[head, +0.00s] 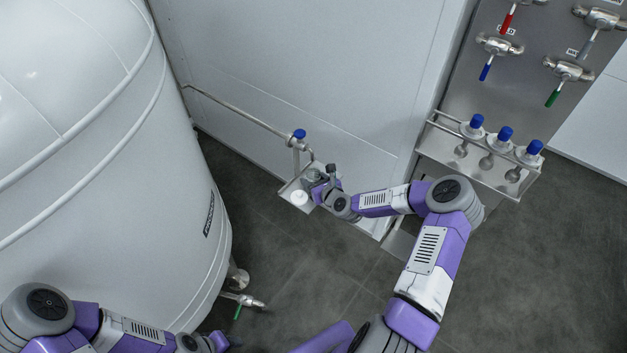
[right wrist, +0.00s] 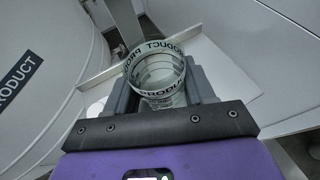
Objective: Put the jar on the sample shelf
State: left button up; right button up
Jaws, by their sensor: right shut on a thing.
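The jar (right wrist: 158,82) is clear glass with a band of PRODUCT lettering, open at the top. My right gripper (right wrist: 160,90) is shut around it, one finger on each side. In the head view the jar (head: 312,176) is small and partly hidden by my right gripper (head: 324,182). It is at a small steel tray (head: 289,187) below a blue-handled tap (head: 299,134); I cannot tell whether it touches the tray. The steel shelf (head: 431,145) at right, likely the sample shelf, holds blue-capped bottles (head: 504,138). My left gripper (head: 222,342) is at the bottom edge, its jaws unclear.
A round white lid (head: 299,198) lies on the small tray beside the jar. A large white tank (head: 100,150) fills the left, with a green-handled drain valve (head: 243,299) low down. Valves with coloured handles (head: 500,46) are above the shelf. Grey floor (head: 290,290) is open between.

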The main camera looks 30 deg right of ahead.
jog(key=o, duration=1.2)
